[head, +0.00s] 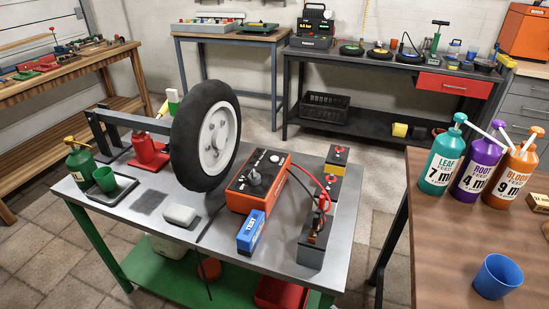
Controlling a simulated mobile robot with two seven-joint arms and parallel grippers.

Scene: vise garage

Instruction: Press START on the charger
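The charger (259,190) is an orange box with a black top panel, standing on the near grey-topped table. A grey dial (254,178) sits on its panel, with small light and red marks around it. No START lettering is readable at this size. Red and black leads run from the charger to a dark battery (311,242) on its right. A blue box marked TEST (250,231) stands at the charger's front edge. Neither of my grippers is in view.
A large wheel (218,142) stands upright just left of the charger. Bottles (442,158) and a blue cup (497,276) stand on the brown table at right.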

